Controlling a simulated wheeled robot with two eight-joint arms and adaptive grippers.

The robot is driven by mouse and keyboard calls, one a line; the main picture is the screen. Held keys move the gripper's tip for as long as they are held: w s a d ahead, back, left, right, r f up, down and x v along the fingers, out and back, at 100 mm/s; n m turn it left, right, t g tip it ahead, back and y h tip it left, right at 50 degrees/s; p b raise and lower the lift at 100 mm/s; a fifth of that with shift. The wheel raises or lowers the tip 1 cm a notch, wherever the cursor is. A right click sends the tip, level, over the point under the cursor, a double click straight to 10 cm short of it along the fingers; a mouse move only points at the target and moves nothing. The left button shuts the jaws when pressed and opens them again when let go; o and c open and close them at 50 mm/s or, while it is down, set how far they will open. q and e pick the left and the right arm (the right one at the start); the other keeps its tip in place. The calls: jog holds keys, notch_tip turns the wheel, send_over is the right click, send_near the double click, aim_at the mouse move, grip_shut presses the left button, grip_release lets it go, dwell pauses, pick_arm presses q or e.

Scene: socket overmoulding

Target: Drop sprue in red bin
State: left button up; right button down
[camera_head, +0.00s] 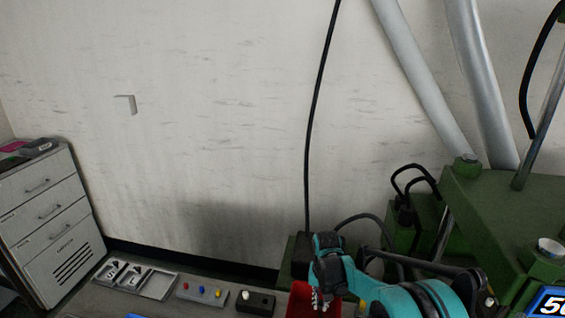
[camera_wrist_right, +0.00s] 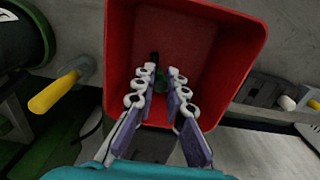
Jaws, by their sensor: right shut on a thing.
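The red bin (camera_wrist_right: 228,50) fills the upper middle of the right wrist view, open toward the camera. In the head view only part of the red bin (camera_head: 299,301) shows at the bottom edge, partly behind my right arm. My right gripper (camera_wrist_right: 161,73) points into the bin's opening, and its fingers are shut on a small dark thing, taken to be the sprue (camera_wrist_right: 154,59). Most of the sprue is hidden by the fingers. In the head view my right gripper (camera_head: 321,301) points down at the bin. My left gripper is not in view.
A green machine (camera_head: 490,215) stands at the right. A control box with coloured buttons (camera_head: 201,293) and a black switch box (camera_head: 256,301) lie left of the bin. A grey tray (camera_head: 135,279) and a drawer cabinet (camera_head: 50,225) are further left. A yellow handle (camera_wrist_right: 53,92) is left of the bin.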

aim_at(322, 302)
jog(key=c, duration=1.5)
grip_release()
notch_tip(322, 302, up, 12)
jog(key=s+d+r+n+t+b, duration=0.1)
jog(key=s+d+r+t, duration=0.1)
jog(key=s, duration=0.4)
jog(key=s+d+r+t, duration=0.1)
jog(key=s+d+r, duration=0.1)
jog(key=s, duration=0.4)
jog(key=s+f+t, duration=0.1)
jog(key=s, duration=0.2)
jog(key=s+d+f+n+t+b, duration=0.1)
jog(key=s+f, duration=0.1)
jog(key=s, duration=0.2)
jog(key=s+d+f+t, duration=0.1)
jog(key=s+t, duration=0.1)
jog(key=s, duration=0.2)
jog(key=shift+s+f+b, duration=0.2)
jog(key=shift+f+b, duration=0.15)
